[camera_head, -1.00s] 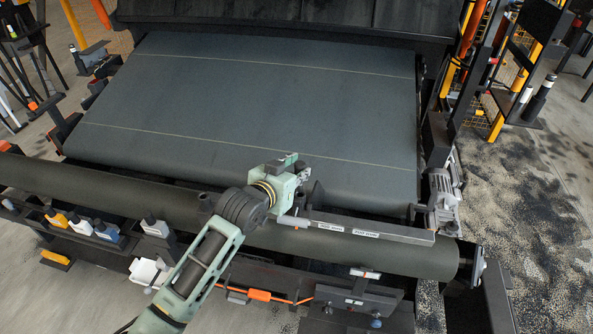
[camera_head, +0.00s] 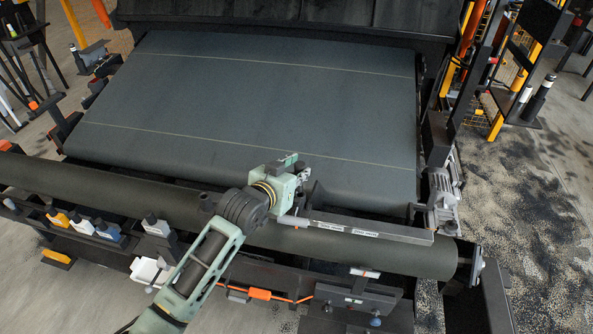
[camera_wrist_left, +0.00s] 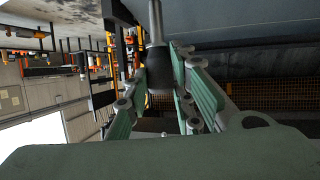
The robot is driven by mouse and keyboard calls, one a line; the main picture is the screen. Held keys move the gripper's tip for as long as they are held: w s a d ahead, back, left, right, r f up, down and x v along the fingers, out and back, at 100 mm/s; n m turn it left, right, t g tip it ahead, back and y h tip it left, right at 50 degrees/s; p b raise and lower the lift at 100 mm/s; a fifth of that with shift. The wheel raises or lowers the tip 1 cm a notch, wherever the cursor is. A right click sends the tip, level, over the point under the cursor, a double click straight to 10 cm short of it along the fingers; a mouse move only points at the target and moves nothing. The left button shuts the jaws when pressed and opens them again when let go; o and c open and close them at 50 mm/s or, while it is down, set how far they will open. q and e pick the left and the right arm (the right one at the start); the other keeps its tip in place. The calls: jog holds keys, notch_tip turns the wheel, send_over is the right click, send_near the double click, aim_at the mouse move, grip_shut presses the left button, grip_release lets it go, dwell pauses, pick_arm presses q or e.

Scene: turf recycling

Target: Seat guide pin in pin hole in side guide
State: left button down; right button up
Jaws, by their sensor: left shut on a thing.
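The guide pin (camera_wrist_left: 155,28) shows in the left wrist view as a grey metal rod with a dark, thick grip. My left gripper (camera_wrist_left: 160,82) is shut on that dark grip between its green fingers, and the rod runs out of the top of the picture. In the head view my left gripper (camera_head: 302,176) is above the left part of the side guide (camera_head: 390,234), a dark bar with two white labels. The pin's tip and the pin hole cannot be made out, so their contact is unclear. My right gripper is not in view.
A wide dark belt (camera_head: 250,110) fills the middle. A long roller (camera_head: 110,205) crosses in front of it. A grey motor (camera_head: 441,205) sits at the guide's right end. Small bottles (camera_head: 105,231) stand in a rack at front left. Dark granules (camera_head: 530,220) lie on the right floor.

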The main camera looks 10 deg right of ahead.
aim_at(299, 187)
pick_arm(q)
jog(key=shift+f+b, duration=1.8)
jog(key=shift+f, duration=1.35)
jog(key=c, duration=1.4)
grip_release()
jog(key=shift+c, duration=0.2)
jog(key=v, duration=1.2)
